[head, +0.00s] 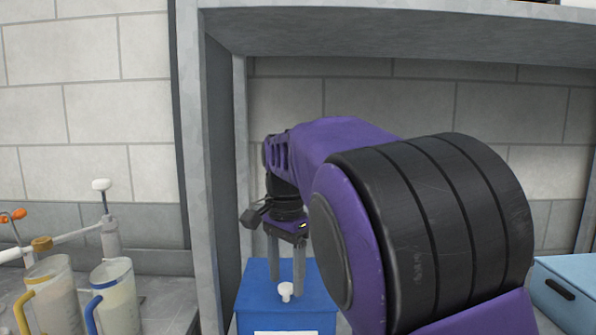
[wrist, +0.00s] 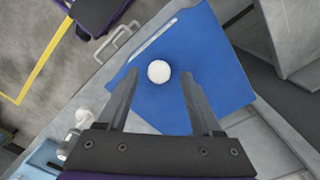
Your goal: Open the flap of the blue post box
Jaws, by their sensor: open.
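The blue post box (head: 262,310) stands below my gripper in the head view, with a white knob (head: 286,291) on its top. In the wrist view the blue top (wrist: 215,60) fills the middle, and the round white knob (wrist: 158,71) shows between the two fingers. My gripper (head: 287,284) points down and is open, one finger on each side of the knob as seen from the wrist (wrist: 159,76). No contact with the knob is visible, and I cannot tell the exact height gap. A pale strip shows along one edge of the box.
A grey shelf frame (head: 214,160) rises left of the box, with a board overhead. A light blue box (head: 570,275) with a dark handle stands at right. Two clear jugs, one with a yellow handle (head: 55,300) and one with a blue handle (head: 118,300), stand at left.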

